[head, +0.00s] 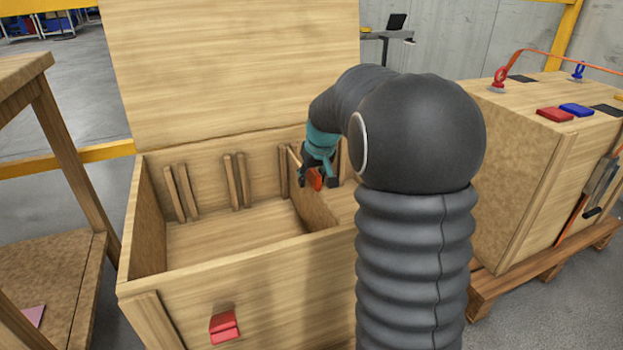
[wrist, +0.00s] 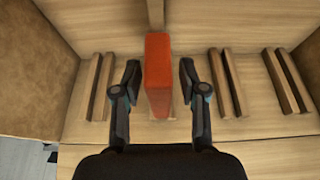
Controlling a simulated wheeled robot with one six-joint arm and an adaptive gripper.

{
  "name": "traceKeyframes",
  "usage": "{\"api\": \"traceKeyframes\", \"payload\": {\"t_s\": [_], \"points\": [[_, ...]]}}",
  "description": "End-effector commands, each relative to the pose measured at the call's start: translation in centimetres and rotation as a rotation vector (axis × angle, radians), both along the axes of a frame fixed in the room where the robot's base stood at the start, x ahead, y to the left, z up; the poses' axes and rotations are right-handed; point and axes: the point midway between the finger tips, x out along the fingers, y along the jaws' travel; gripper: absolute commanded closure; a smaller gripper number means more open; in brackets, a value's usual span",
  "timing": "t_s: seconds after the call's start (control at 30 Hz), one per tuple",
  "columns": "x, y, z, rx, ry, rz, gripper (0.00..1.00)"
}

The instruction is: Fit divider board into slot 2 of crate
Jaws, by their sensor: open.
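The wooden crate (head: 250,262) stands open, with pairs of upright strips as slots along its back wall. The divider board (head: 318,207) stands upright inside, right of the middle, at the third pair from the left in the head view. Its red handle (head: 315,179) is on top; it also shows in the wrist view (wrist: 158,75). My gripper (head: 318,175) is above the board. In the wrist view my gripper (wrist: 158,85) is open, fingers on both sides of the handle with visible gaps. The handle hides the strips behind it, so the board's seating depth is unclear.
The crate's raised lid (head: 230,75) stands at the back. A wooden table (head: 50,200) is at the left. Another crate (head: 520,150) on a pallet (head: 510,285) stands at the right, with red and blue blocks on top. The crate's left half is empty.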

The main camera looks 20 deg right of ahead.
Motion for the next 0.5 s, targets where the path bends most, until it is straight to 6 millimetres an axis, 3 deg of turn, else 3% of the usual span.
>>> {"api": "traceKeyframes", "payload": {"t_s": [0.3, 0.5], "points": [[-2.3, -0.1, 5.9, -0.002, -0.004, -0.001, 0.58], [-3.6, 0.0, 8.9, -0.001, -0.003, 0.0, 0.58]]}}
